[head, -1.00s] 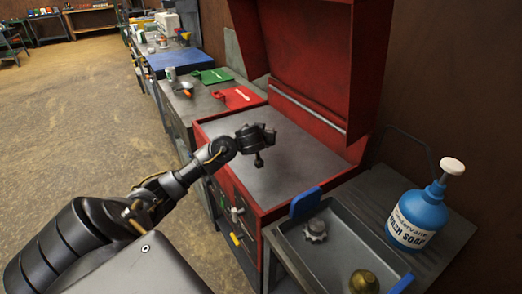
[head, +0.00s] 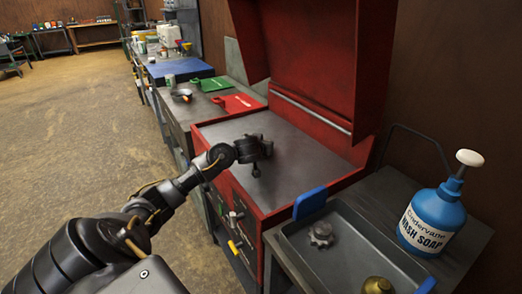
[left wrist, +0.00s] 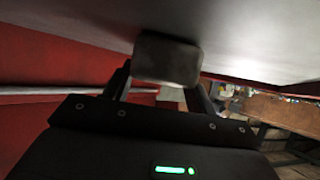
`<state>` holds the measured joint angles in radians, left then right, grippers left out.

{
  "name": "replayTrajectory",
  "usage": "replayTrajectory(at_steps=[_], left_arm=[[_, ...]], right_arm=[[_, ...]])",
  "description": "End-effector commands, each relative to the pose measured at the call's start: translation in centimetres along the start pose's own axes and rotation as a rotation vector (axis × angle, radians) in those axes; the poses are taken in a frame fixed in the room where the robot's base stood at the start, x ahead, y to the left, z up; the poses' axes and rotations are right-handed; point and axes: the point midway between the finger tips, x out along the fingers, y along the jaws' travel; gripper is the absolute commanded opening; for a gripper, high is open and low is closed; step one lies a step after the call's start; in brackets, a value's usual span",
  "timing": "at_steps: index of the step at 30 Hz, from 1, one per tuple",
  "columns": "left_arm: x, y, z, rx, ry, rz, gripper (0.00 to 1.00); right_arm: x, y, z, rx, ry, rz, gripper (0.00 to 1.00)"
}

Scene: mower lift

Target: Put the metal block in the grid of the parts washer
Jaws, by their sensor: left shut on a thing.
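The red parts washer (head: 300,115) stands open, its lid raised at the back. Its grey top surface (head: 310,165) looks flat and empty, and I cannot make out a grid pattern in it. My left gripper (head: 264,149) is over the left part of this surface in the head view. In the left wrist view, my left gripper (left wrist: 165,88) is shut on the metal block (left wrist: 166,58), a grey piece with rounded corners between the fingers. In the head view the block cannot be told apart from the dark gripper. My right gripper is not in view.
A grey tray (head: 365,235) with blue handles stands at the right, holding a gear (head: 321,234) and a brass part (head: 377,285). A blue soap bottle (head: 432,215) stands beside it. The floor at left is clear.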

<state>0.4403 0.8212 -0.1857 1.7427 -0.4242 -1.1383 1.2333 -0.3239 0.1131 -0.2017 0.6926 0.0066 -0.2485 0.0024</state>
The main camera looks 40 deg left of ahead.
Motion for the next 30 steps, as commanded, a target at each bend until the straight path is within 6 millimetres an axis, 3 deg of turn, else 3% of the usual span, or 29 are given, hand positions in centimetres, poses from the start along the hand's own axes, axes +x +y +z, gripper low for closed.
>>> replayTrajectory(at_steps=[7, 8, 12, 23, 30], left_arm=[[0.3, 0.0, 0.5, 0.000, 0.001, 0.001, 0.04], [0.3, 0.0, 0.6, 0.001, -0.001, 0.001, 0.59], [0.3, 0.0, 0.6, 0.001, -0.001, 0.001, 0.77], [0.0, 0.0, 0.0, 0.000, 0.001, 0.001, 0.78], [-4.2, 0.2, -0.1, 0.001, -0.002, 0.006, 0.78]], right_arm=[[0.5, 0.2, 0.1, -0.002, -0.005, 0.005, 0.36], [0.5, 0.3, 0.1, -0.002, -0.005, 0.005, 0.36], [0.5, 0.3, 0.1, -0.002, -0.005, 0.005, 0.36], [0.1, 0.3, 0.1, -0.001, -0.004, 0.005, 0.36], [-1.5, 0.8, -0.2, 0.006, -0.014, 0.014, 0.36]])
